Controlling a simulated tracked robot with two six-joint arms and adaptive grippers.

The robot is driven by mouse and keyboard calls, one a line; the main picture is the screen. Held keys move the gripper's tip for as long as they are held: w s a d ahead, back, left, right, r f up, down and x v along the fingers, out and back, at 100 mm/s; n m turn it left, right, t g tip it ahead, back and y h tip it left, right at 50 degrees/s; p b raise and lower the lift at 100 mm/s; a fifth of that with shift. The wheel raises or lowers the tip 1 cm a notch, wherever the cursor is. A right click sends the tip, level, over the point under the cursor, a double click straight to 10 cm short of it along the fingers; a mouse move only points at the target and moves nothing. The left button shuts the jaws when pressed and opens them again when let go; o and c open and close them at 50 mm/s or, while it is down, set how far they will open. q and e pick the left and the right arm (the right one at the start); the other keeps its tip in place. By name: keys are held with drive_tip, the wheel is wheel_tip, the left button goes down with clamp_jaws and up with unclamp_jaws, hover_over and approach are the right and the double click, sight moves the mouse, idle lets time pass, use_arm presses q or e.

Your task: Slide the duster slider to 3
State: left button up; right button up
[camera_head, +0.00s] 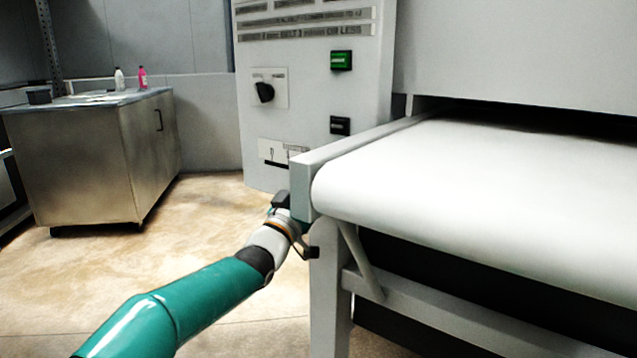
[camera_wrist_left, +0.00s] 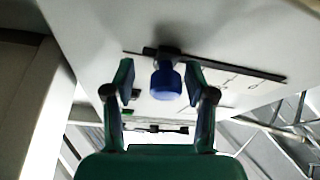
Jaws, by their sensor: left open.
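The duster slider shows in the left wrist view as a blue knob (camera_wrist_left: 166,82) on a dark slot, with a pale scale plate (camera_wrist_left: 235,78) beside it. The scale marks are too blurred to read. My left gripper (camera_wrist_left: 160,77) is open, with one finger on each side of the knob. I cannot tell whether either finger touches it. In the head view my left gripper (camera_head: 282,202) is partly hidden by the conveyor's end, below the white slider plate (camera_head: 270,150) low on the control panel. My right gripper is not in view.
The grey control panel (camera_head: 300,90) carries a black rotary knob (camera_head: 264,92), a green button (camera_head: 341,61) and a dark button (camera_head: 340,125). The white conveyor belt (camera_head: 480,190) and its frame stand close on the right. A metal cabinet (camera_head: 80,165) stands at left; the floor between is clear.

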use_arm(q)
drive_tip(key=shift+s+a+f, duration=0.1)
drive_tip(key=shift+a, duration=0.05)
drive_tip(key=v, duration=1.1)
drive_tip(key=shift+s, duration=0.25)
drive_tip(key=shift+a+f, duration=0.15)
